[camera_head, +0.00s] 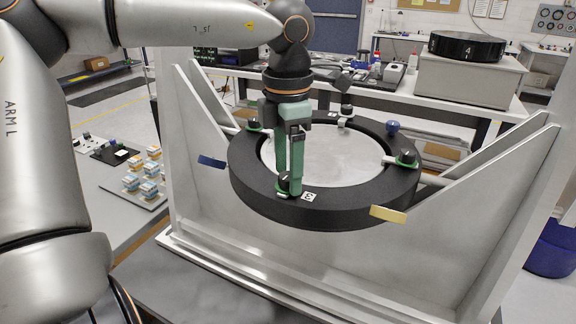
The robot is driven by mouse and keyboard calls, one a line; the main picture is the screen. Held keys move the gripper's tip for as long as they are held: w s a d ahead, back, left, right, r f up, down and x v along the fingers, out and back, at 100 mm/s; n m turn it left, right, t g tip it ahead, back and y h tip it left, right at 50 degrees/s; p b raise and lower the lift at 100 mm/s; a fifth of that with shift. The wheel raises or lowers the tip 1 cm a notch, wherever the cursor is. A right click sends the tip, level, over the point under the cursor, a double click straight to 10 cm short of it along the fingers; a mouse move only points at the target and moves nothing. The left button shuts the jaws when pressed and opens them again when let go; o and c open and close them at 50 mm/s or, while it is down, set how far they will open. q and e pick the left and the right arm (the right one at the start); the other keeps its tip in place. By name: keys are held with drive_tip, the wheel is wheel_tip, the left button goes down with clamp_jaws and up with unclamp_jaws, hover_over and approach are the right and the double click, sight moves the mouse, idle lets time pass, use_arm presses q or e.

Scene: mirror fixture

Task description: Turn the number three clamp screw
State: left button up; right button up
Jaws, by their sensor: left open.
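The black mirror ring (355,207) lies level in the grey fixture, around a pale round mirror (340,160). A white label (308,196), which seems to read 3, sits on the ring's front. The black number three clamp screw (284,181) stands beside this label, on the label's left. My left gripper (288,188) points down with its green fingers at this screw, one finger on each side. The fingers partly hide the screw and its green base. I cannot tell whether they touch it. My right gripper is not in view.
Other clamp screws stand on the ring at left (254,125), back (346,110) and right (407,159). A blue knob (392,128) is at the back right. Sloping grey fixture walls (480,170) flank the ring. Blue (212,162) and tan (387,214) tabs stick out.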

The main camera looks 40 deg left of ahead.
use_arm(q)
clamp_jaws()
idle(0.5)
